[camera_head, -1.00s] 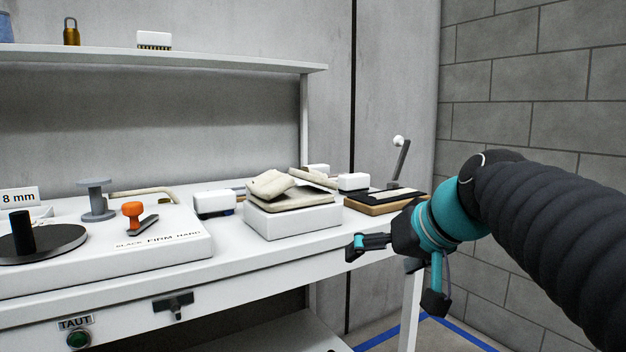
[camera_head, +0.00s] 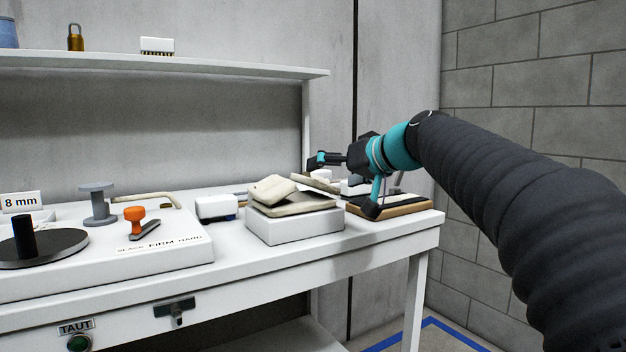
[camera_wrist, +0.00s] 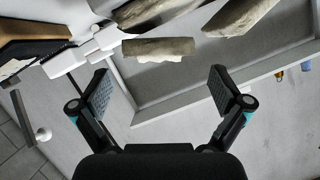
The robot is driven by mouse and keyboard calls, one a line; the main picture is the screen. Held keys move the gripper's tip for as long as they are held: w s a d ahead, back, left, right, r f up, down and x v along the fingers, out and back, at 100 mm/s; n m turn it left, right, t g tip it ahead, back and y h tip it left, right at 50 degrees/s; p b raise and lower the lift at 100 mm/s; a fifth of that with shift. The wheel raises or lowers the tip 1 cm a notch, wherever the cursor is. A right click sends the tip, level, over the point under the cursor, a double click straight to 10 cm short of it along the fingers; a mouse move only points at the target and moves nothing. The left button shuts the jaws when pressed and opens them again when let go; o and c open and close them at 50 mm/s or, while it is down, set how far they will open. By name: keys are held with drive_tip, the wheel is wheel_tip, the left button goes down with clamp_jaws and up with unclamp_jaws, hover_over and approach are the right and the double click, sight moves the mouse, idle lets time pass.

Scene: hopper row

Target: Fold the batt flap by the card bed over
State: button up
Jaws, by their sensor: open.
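In the head view, a cream batt with a raised flap (camera_head: 272,188) lies on a white block (camera_head: 295,228) left of the card bed (camera_head: 410,206), a wooden board with a dark top. A second pale batt piece (camera_head: 314,181) shows behind it, partly hidden by my gripper. My gripper (camera_head: 345,186) is open, its fingers spread above and in front of the card bed's left end. In the wrist view my gripper (camera_wrist: 160,80) is empty, with a pale batt piece (camera_wrist: 160,48) beyond the fingers; I cannot tell which batt it is. The card bed (camera_wrist: 30,32) shows at upper left.
A shelf (camera_head: 170,63) runs above the back. A lever with a white ball (camera_wrist: 43,134) stands beside the card bed in the wrist view.

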drive_tip(key=x, duration=0.6)
drive_tip(key=shift+w+a+p, duration=0.15)
drive_tip(key=shift+p, duration=0.2)
drive_tip(key=c, duration=1.7)
drive_tip(key=shift+o, duration=0.2)
drive_tip(key=shift+w+d+r+m+g+y+b, duration=0.25)
drive_tip(key=shift+m+y, duration=0.2)
drive_tip(key=shift+m, duration=0.3)
drive_tip(key=shift+w+d+r+m+y+b, duration=0.15)
drive_tip(key=shift+d+m+y+b, duration=0.3)
drive_tip(key=shift+m, duration=0.35)
drive_tip(key=shift+w+d+r+m+g+y+b, duration=0.1)
drive_tip(key=shift+w+m+g+y+b, duration=0.1)
drive_tip(key=shift+m+y, duration=0.45)
